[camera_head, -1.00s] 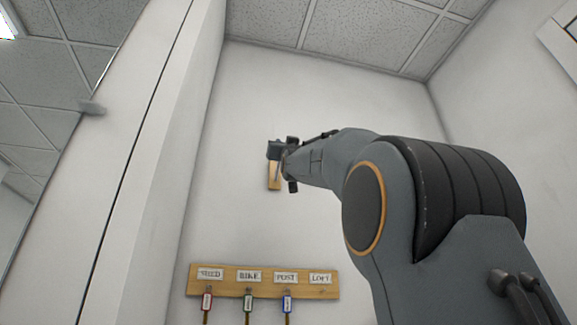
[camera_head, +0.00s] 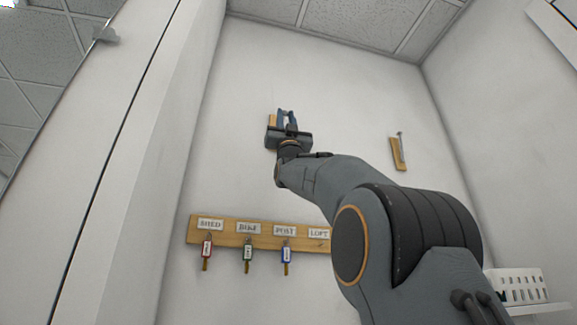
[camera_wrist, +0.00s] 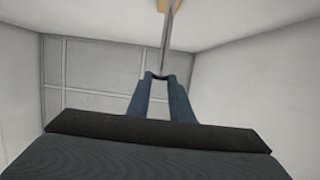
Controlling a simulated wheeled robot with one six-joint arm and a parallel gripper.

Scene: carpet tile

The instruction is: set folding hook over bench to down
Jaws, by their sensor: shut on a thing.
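A folding hook, a thin metal rod (camera_wrist: 168,40) on a small wooden plate (camera_head: 271,120), is on the back wall. In the wrist view the rod runs down from the plate (camera_wrist: 164,5) to my fingertips. My gripper (camera_head: 287,114) is shut on the rod's end; it also shows in the wrist view (camera_wrist: 159,77). In the head view my gripper covers most of this hook, so its angle is hard to tell there. A second wooden plate (camera_head: 398,155) with a metal rod (camera_head: 401,143) is farther right on the same wall, apart from my gripper.
A wooden key board (camera_head: 262,233) with labels is below my gripper, with red, green and blue key tags hanging from it. A white perforated container (camera_head: 518,287) stands at lower right. A white wall edge (camera_head: 150,130) rises at left. No bench is visible.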

